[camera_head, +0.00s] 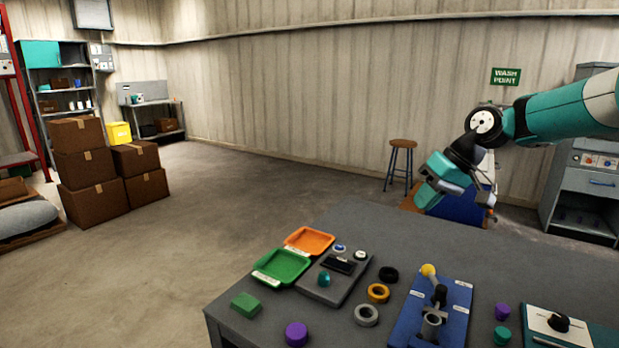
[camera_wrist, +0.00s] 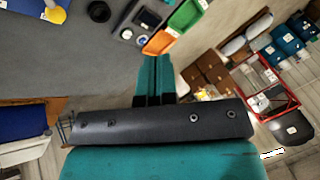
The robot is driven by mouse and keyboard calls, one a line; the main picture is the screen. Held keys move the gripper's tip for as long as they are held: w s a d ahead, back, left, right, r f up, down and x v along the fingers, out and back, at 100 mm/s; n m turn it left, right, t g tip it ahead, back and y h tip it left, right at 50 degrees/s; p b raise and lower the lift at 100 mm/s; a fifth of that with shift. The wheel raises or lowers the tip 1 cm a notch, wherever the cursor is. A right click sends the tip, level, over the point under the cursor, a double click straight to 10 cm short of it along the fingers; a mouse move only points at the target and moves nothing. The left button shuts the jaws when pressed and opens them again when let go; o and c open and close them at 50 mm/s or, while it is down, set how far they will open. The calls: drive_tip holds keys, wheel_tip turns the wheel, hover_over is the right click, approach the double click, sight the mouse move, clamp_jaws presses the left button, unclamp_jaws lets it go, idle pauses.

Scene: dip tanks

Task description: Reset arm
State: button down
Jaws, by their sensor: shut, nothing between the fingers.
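My gripper (camera_head: 427,196) hangs in the air above the far edge of the grey table (camera_head: 385,235), at the end of my teal arm reaching in from the right. In the wrist view my gripper (camera_wrist: 156,60) shows two teal fingers pressed together with nothing between them. The fingers point toward the green tray (camera_wrist: 186,16) and the orange tray (camera_wrist: 160,41), apart from them. My gripper touches nothing on the table.
The table holds a green tray (camera_head: 282,268), an orange tray (camera_head: 309,240), a grey device (camera_head: 330,284), several rings, a blue fixture (camera_head: 408,322) with a yellow-knobbed lever (camera_head: 428,271), and a purple cylinder (camera_head: 296,333). A stool (camera_head: 402,145) stands behind. The floor at left is open.

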drive_tip(key=s+a+r+n, duration=0.1)
drive_tip(key=s+a+r, duration=0.2)
drive_tip(key=s+a, duration=0.6)
drive_tip(key=s+f+n+g+h, duration=0.1)
drive_tip(key=s+f, duration=0.2)
drive_tip(key=s, duration=2.3)
drive_tip(key=shift+s+f+n+g+h, duration=0.15)
drive_tip(key=shift+s+n+g+h, duration=0.15)
drive_tip(key=shift+s+g+h, duration=0.1)
drive_tip(key=shift+a, duration=0.1)
